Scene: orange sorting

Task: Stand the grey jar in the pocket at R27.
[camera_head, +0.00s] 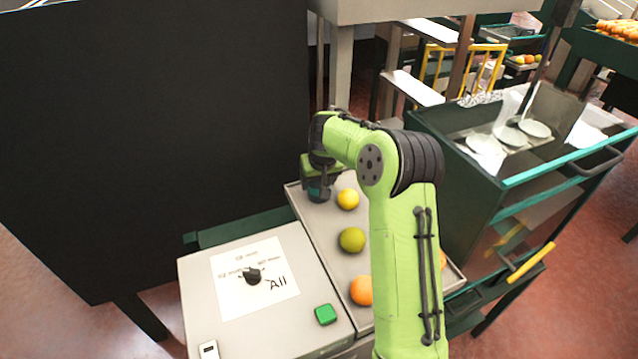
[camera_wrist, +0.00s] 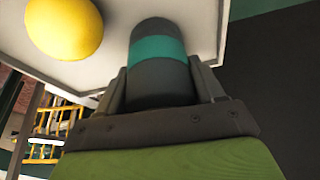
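The grey jar (camera_wrist: 160,84) is a dark cylinder with a teal band. In the wrist view it sits between the two fingers of my gripper (camera_wrist: 162,78), with a finger against each side. In the head view my gripper (camera_head: 318,180) points down at the far left corner of the pale tray (camera_head: 312,216), and the jar (camera_head: 318,194) shows only partly beneath it. I cannot tell whether the jar's base touches the tray. No pocket marked R27 can be made out in either view.
A yellow fruit (camera_head: 347,199) lies close right of the jar, with a green fruit (camera_head: 352,240) and an orange (camera_head: 361,290) nearer. A control box (camera_head: 240,335) stands left of the tray. A dark panel (camera_head: 160,140) rises behind; a green cart (camera_head: 470,190) stands right.

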